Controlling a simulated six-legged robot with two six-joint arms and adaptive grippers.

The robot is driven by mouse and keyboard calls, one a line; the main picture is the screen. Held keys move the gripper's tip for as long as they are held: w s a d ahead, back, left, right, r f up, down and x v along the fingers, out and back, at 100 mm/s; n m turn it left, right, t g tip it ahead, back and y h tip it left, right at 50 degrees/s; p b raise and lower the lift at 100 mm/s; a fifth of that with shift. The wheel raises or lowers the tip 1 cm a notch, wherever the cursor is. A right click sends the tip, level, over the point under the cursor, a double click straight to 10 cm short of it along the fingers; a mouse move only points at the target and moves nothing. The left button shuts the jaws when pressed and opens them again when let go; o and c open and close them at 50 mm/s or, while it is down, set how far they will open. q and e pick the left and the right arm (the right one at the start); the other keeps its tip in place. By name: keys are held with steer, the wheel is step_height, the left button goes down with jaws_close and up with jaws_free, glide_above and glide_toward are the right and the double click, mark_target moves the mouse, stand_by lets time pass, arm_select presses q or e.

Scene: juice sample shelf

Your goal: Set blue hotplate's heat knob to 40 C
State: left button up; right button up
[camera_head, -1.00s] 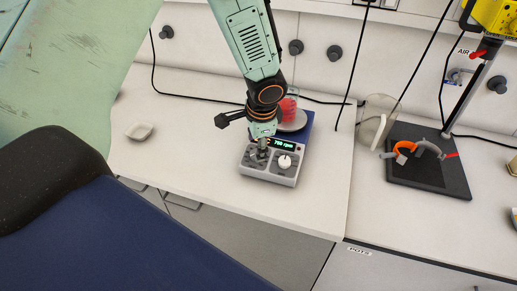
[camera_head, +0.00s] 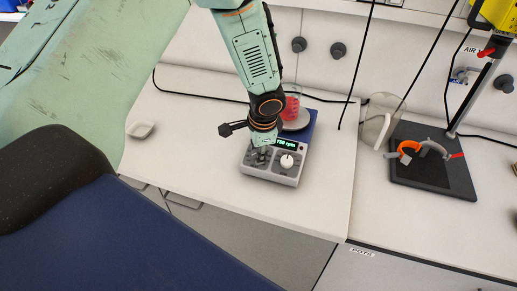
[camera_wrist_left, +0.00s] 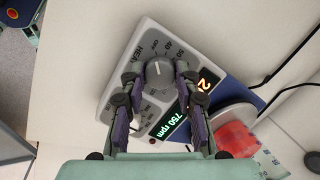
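The blue hotplate (camera_head: 309,121) stands on the bench with its grey control panel (camera_head: 284,179) facing front. Its heat knob (camera_wrist_left: 158,73) is grey with a pale pointer line, which points roughly toward the OFF mark, with the 40 and 50 marks to the right of it. My left gripper (camera_wrist_left: 157,75) is open, with one finger on each side of the heat knob; I cannot tell whether they touch it. In the head view my left gripper (camera_head: 260,155) hides this knob. The white second knob (camera_head: 287,161) is clear. My right gripper is out of view.
A beaker of red liquid (camera_head: 291,105) stands on the hotplate's round plate. The green display (camera_wrist_left: 172,118) reads 750 rpm. Black cables run behind the hotplate.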

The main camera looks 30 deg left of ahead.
arm_select(q)
steer(key=shift+w+d+r, duration=0.15)
steer(key=shift+c, duration=0.7)
jaws_close()
steer(key=shift+m, duration=0.3)
steer(key=shift+m+b, duration=1.2)
steer(key=shift+b, duration=0.05)
steer(key=shift+m+t+y+b, duration=0.35)
steer(key=shift+m+b, duration=0.6)
steer(key=shift+m, duration=0.45)
steer(key=shift+r, duration=0.1)
